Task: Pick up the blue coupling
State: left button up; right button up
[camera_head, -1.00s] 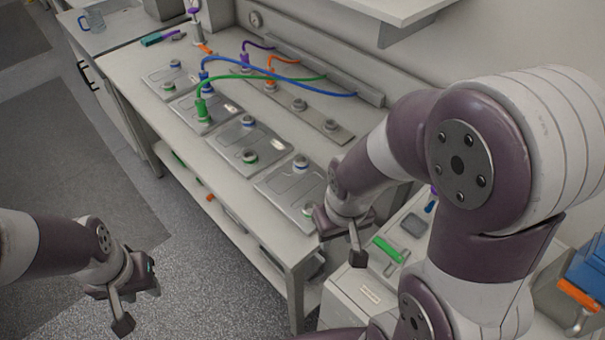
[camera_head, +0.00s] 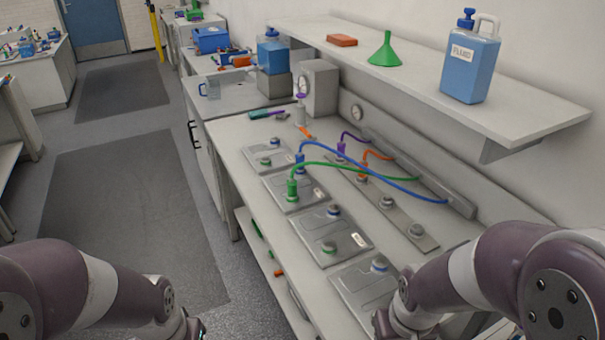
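The blue coupling (camera_head: 300,159) is upright at the near end of the blue hose (camera_head: 370,174), on the rear part of a grey plate on the bench. The green coupling (camera_head: 292,190) stands just in front of it, on the end of the green hose (camera_head: 338,168). My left arm is at the bottom left, and only a dark edge of its gripper shows at the picture's bottom. My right arm is at the bottom right, over the bench's near end, with its gripper mostly cut off. Both grippers are well apart from the blue coupling. Their fingers are hidden below the frame.
Several grey plates with round ports, such as the near one (camera_head: 366,292), line the bench. Purple (camera_head: 341,150) and orange (camera_head: 363,171) couplings stand on the rear strip (camera_head: 400,217). A shelf (camera_head: 440,84) overhangs the back, holding a blue jug (camera_head: 470,66) and green funnel (camera_head: 385,50).

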aim_at(300, 158)
jog(key=i+j+u, duration=0.35)
jog(key=i, duration=0.4)
jog(key=i+u, duration=0.4)
jog(key=i, duration=0.3)
